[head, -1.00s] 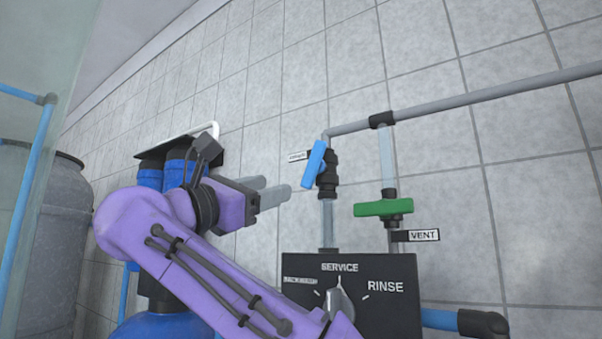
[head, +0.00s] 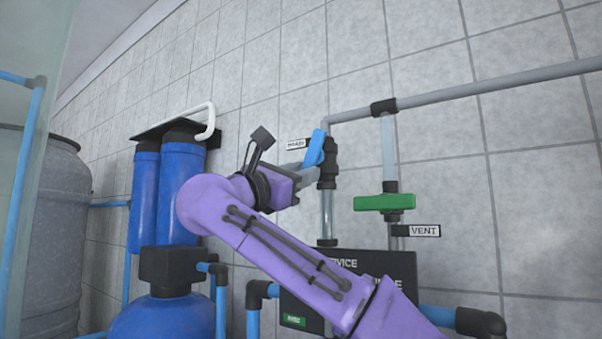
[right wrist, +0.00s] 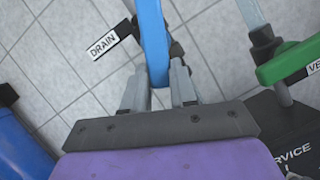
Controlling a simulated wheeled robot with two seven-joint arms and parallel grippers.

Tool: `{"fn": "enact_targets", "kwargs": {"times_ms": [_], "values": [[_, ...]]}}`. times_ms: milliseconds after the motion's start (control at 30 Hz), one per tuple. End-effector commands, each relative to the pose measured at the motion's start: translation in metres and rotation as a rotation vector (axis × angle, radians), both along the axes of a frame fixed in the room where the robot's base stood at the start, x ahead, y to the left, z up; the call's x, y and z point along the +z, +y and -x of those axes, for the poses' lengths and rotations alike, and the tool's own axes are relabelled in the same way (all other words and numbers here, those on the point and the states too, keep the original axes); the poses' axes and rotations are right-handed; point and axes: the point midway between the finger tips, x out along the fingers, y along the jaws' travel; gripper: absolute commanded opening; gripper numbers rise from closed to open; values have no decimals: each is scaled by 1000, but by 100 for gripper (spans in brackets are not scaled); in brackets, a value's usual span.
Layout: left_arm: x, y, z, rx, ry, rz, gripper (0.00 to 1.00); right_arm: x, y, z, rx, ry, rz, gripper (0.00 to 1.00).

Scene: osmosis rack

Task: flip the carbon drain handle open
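The blue drain handle (head: 316,147) sits on a dark valve (head: 328,172) on the vertical pipe and is tilted slightly off upright. It also shows in the right wrist view (right wrist: 151,40), beside a white DRAIN label (right wrist: 103,45). My right gripper (head: 303,164) is at the handle. In the right wrist view its two fingers (right wrist: 160,78) are apart, one on each side of the handle's lower end. I cannot tell whether they touch it. The handle's lower part is hidden by the gripper in the head view. My left gripper is out of view.
A green handle (head: 384,202) with a VENT label (head: 422,231) is on the pipe to the right. A black control panel (head: 385,264) is below, partly behind my right arm. Blue filter housings (head: 181,185) and a grey barrel (head: 58,240) stand at left.

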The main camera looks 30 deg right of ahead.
Motion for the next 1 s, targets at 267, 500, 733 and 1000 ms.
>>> {"fn": "enact_targets", "kwargs": {"times_ms": [267, 500, 733, 1000], "values": [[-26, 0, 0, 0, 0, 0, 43, -8, -2, 8, -3, 113, 54, 0], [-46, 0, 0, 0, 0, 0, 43, -3, -6, 17, -4, 366, 158, 0], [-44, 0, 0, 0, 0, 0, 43, -1, -6, 16, -3, 389, 166, 0], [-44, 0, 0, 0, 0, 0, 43, -1, -6, 16, -2, 387, 164, 52]]}}
